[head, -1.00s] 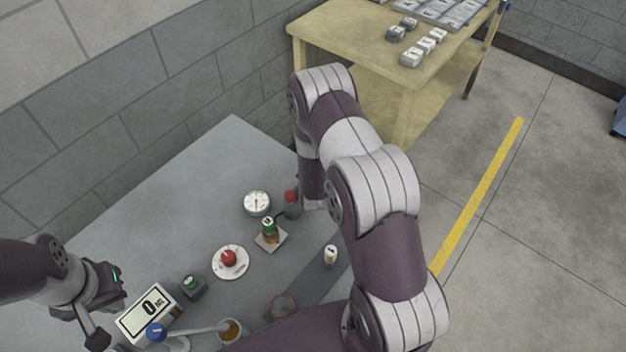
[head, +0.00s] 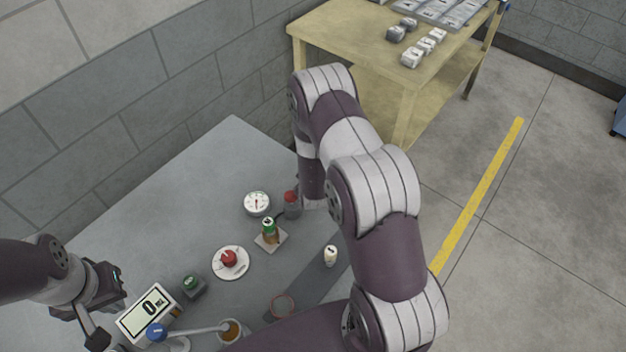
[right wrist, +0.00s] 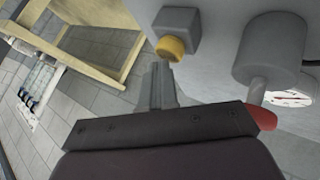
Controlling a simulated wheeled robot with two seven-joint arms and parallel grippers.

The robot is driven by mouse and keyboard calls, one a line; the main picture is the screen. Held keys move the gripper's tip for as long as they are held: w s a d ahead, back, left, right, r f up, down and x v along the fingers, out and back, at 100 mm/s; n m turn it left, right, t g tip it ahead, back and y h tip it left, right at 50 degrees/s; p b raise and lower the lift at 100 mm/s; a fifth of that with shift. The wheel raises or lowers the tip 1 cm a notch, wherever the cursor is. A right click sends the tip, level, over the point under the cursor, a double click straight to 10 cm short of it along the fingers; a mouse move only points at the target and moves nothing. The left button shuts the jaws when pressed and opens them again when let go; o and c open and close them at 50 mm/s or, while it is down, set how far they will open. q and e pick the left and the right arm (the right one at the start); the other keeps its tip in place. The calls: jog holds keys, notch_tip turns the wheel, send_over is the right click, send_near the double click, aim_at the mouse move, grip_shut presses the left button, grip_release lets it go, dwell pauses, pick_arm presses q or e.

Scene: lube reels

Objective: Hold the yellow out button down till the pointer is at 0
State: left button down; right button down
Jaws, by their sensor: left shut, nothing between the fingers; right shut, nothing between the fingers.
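The yellow button (right wrist: 170,48) sticks out of a grey box (right wrist: 178,24) in the right wrist view. The fingertips of my right gripper (right wrist: 162,66) are shut, right at the button; whether they touch or press it I cannot tell. In the head view my right arm hides the button and the right gripper. The white round dial (head: 257,203) stands at the back of the grey table, its pointer roughly upright; its numbers are too small to read. It shows partly in the right wrist view (right wrist: 289,98). My left gripper (head: 97,338) is shut and empty at the lower left.
A digital display (head: 147,311) reads 0 beside my left gripper. A red knob (head: 229,258) on a white disc, a green-topped part (head: 269,229), a red-topped bottle (head: 291,203) and a small white bottle (head: 330,255) stand on the table (head: 190,190). A grey cylinder (right wrist: 268,47) is near my right gripper.

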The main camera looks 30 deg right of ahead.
jog(key=shift+r+p, duration=0.5)
jog(key=shift+r, duration=0.3)
notch_tip(320, 180, up, 5)
jog(key=p, duration=0.4)
